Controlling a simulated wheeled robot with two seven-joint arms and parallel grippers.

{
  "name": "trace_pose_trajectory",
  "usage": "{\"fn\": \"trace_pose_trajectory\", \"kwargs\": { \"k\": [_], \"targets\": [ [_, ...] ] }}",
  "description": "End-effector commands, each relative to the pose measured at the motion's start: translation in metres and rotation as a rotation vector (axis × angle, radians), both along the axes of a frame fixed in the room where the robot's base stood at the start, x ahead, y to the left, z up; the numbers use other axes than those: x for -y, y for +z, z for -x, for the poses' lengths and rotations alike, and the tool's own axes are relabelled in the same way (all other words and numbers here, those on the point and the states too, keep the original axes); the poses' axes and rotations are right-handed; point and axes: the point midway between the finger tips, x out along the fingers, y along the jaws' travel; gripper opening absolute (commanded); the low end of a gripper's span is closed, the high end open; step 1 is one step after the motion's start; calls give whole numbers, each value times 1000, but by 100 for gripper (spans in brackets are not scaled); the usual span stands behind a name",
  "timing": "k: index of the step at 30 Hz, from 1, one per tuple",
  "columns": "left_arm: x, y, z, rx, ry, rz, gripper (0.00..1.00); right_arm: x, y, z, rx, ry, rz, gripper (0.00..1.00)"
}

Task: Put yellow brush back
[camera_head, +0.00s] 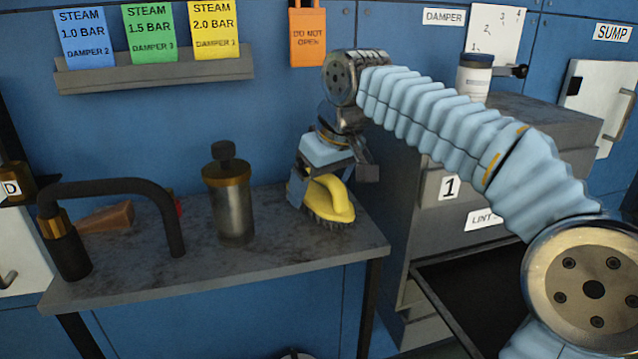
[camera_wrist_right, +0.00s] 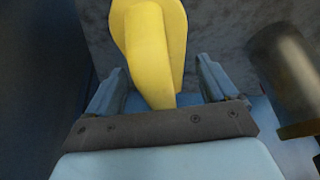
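The yellow brush (camera_head: 338,200) rests bristles down on the right end of the grey metal shelf table. My right gripper (camera_head: 328,178) reaches down over it from above. In the right wrist view, the brush's yellow handle (camera_wrist_right: 150,55) lies between the two fingers of my right gripper (camera_wrist_right: 160,80). The fingers are apart, with a gap on each side of the handle. The head view partly hides the back of the brush behind the gripper. My left gripper is not in view.
A dark metal canister (camera_head: 233,205) stands left of the brush. A curved black pipe tool (camera_head: 120,188) and a brown wedge-shaped block (camera_head: 105,217) are further left. A grey cabinet (camera_head: 435,225) with an open drawer stands to the right. Steam cards (camera_head: 150,45) hang behind.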

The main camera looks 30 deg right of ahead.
Motion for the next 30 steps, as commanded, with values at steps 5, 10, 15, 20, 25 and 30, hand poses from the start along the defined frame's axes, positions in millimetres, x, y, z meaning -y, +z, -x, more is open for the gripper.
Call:
{"fn": "trace_pose_trajectory", "kwargs": {
  "k": [5, 10, 15, 20, 25, 30],
  "targets": [
    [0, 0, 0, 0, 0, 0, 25, 0, 0, 0, 0, 0, 0, 86],
    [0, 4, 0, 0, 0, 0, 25, 0, 13, 3, 3, 0, 0, 86],
    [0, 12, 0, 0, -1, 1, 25, 3, 48, 17, 5, 0, -1, 86],
    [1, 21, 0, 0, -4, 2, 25, 5, 82, 31, 3, 0, -1, 86],
    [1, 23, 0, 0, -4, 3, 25, 6, 104, 41, 3, 1, 0, 86],
    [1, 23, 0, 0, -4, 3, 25, 7, 113, 45, -1, 1, 1, 86]
  ]
}}
